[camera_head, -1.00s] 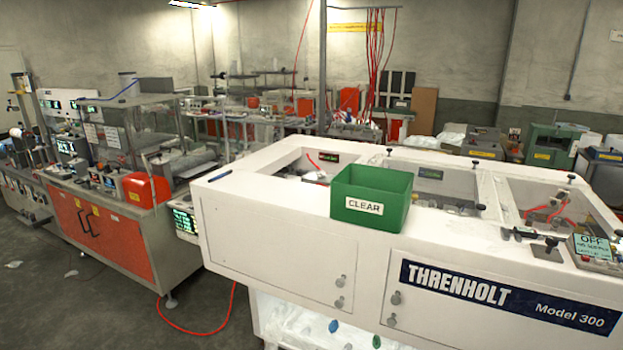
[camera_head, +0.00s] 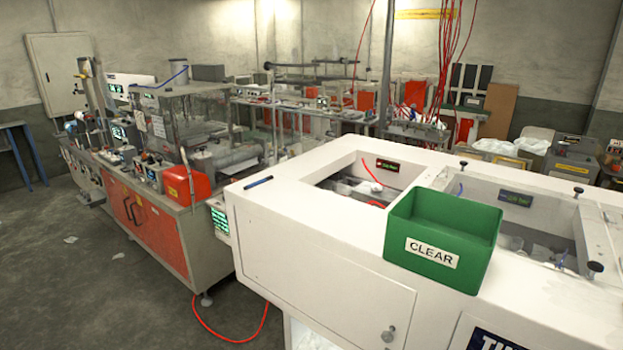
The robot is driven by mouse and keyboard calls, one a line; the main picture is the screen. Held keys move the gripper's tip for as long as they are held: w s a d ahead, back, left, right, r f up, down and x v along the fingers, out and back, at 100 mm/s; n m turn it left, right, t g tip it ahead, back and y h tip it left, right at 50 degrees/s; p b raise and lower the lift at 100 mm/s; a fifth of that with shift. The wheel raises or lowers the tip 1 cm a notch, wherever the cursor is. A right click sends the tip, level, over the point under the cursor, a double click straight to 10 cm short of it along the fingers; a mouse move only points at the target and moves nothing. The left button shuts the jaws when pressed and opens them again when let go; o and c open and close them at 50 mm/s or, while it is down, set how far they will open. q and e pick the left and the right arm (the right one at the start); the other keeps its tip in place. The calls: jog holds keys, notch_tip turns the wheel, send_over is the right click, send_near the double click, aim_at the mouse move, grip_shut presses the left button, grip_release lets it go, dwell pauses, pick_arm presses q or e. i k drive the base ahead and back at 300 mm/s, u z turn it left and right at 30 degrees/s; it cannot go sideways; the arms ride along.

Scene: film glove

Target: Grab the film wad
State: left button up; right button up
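I cannot pick out the film wad for certain. The white machine (camera_head: 300,262) has an open well (camera_head: 345,170) in its top at the left. A small whitish lump (camera_head: 369,187) with a red cord shows inside that well, too small to identify. A green bin labelled CLEAR (camera_head: 440,240) stands on the machine top, just right of the well; its visible inside looks empty, but its floor is hidden. Neither of my grippers is in view.
A second well (camera_head: 520,225) lies behind the bin. A dark blue pen-like object (camera_head: 259,182) lies on the machine's left rim. A long production line with orange doors (camera_head: 145,225) stands at left. A red hose (camera_head: 235,338) and white scraps lie on the grey floor.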

aim_at(375, 188)
jog(key=u, duration=0.4)
jog(key=i, duration=1)
jog(key=u, duration=0.15)
